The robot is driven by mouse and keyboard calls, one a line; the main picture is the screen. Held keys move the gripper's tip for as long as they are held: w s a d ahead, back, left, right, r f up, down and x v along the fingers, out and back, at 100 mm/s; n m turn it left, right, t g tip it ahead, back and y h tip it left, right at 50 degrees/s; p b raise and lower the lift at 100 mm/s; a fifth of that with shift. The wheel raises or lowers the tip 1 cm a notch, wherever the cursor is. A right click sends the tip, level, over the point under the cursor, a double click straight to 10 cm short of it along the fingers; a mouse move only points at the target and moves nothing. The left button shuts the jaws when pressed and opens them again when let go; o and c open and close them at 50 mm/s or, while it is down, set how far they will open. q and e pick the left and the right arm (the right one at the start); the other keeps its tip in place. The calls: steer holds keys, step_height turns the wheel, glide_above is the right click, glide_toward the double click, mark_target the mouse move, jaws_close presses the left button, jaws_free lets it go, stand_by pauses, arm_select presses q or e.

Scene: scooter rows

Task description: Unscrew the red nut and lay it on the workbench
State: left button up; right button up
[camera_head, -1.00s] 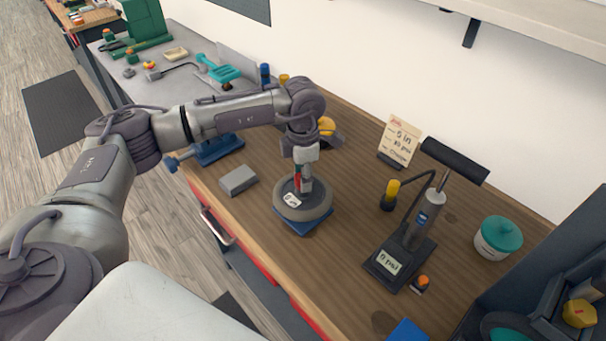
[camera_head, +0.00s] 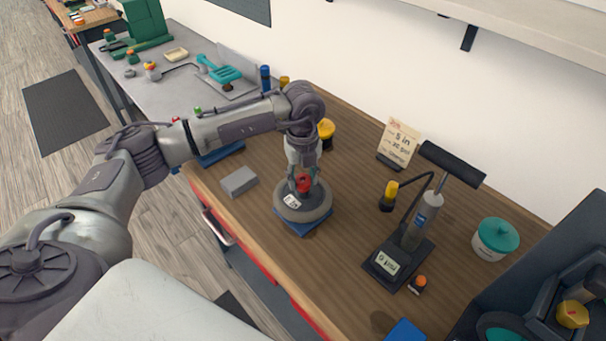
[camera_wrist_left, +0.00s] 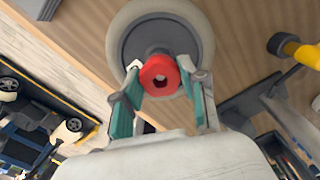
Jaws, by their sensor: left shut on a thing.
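The red nut (camera_wrist_left: 159,76) sits at the centre of a grey wheel (camera_wrist_left: 203,28), which lies flat on a blue stand (camera_head: 303,229) on the wooden workbench (camera_head: 345,245). A white label shows on the wheel in the head view. My left gripper (camera_head: 304,185) points down over the wheel's centre. In the left wrist view its two teal-padded fingers stand on either side of the red nut and are shut on it. The nut is at the hub; whether its thread is engaged cannot be seen. My right gripper is not in view.
A grey block (camera_head: 239,181) lies left of the wheel. A pump with a gauge base (camera_head: 398,262), a card (camera_head: 398,143) and a teal-lidded tub (camera_head: 495,239) stand to the right. Bare wood lies between wheel and pump.

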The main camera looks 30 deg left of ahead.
arm_select(q)
steer(key=n, duration=0.3)
steer(key=shift+w+a+r, duration=0.1)
steer(key=shift+w+a, duration=0.05)
steer(key=shift+a, duration=0.05)
steer(key=o, duration=1.2)
steer(key=shift+w+a+f, duration=0.1)
steer(key=shift+w+f, duration=0.05)
steer(key=shift+f, duration=0.05)
steer(key=shift+r, duration=0.25)
step_height(320, 180, up, 12)
steer(key=shift+f, duration=0.25)
